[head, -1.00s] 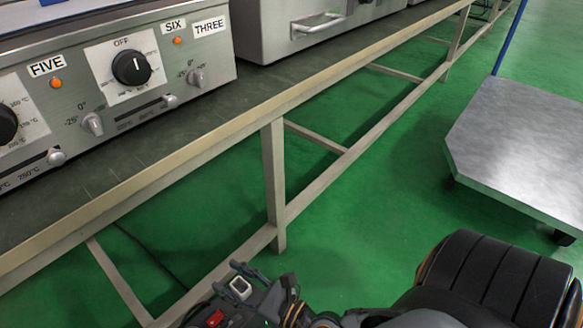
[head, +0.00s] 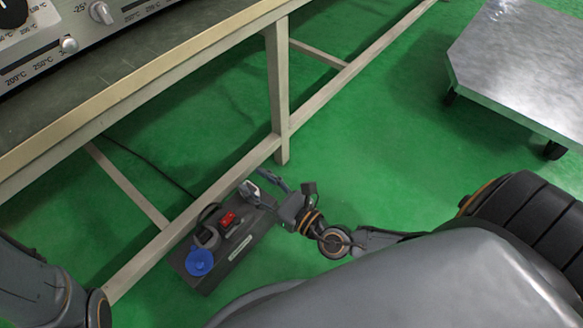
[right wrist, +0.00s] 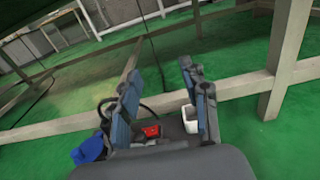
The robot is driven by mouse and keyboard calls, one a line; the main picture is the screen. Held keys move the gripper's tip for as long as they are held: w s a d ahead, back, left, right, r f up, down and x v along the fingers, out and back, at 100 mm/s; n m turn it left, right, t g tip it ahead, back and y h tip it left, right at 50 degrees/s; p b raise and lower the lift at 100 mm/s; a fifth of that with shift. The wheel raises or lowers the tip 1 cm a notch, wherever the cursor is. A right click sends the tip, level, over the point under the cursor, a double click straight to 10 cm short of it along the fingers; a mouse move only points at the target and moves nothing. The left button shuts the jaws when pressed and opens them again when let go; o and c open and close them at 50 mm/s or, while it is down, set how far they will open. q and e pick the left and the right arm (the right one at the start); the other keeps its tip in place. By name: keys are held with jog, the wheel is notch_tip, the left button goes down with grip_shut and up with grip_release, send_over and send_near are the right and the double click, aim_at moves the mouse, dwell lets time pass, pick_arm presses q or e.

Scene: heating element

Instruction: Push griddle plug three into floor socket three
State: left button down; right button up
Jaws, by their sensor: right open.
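A dark floor socket box (head: 190,281) lies on the green floor by the bench frame. It has a red switch (head: 228,217), a blue round cap (head: 199,262), a dark plug-like piece (head: 208,238) with a cable, and a pale label too small to read. A white square piece (head: 249,191) is at its far end; I cannot tell whether it is a plug or a socket. My right gripper (head: 263,188) is open beside it. In the right wrist view the white piece (right wrist: 190,119) shows near the right finger, apparently not gripped. My left gripper is out of view.
The bench's leg (head: 279,95) and low rail (head: 205,202) stand close to the box and my right gripper. A thin dark cable (head: 150,163) runs under the bench. A metal platform cart (head: 520,60) stands at upper right. Green floor between is clear.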

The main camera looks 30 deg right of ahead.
jog(key=w+f+b, duration=0.6)
jog(key=w+f, duration=0.1)
jog(key=shift+w+f, duration=0.3)
jog(key=shift+w, duration=0.1)
notch_tip(320, 180, down, 3)
jog(key=shift+w+r+b, duration=0.1)
jog(key=shift+w+b, duration=0.05)
jog(key=shift+b, duration=1.1)
jog(key=p+v, duration=0.1)
jog(key=v, duration=0.1)
jog(key=r+p+v, duration=0.1)
jog(key=p+v, duration=0.1)
jog(key=v, duration=0.1)
jog(key=shift+s, duration=0.3)
jog(key=s+d+m+p, duration=0.1)
jog(key=s+d+p, duration=0.2)
jog(key=s, duration=0.5)
jog(key=shift+d+f+h+p, duration=0.2)
jog(key=shift+d+h+p, duration=0.2)
jog(key=shift+d, duration=0.15)
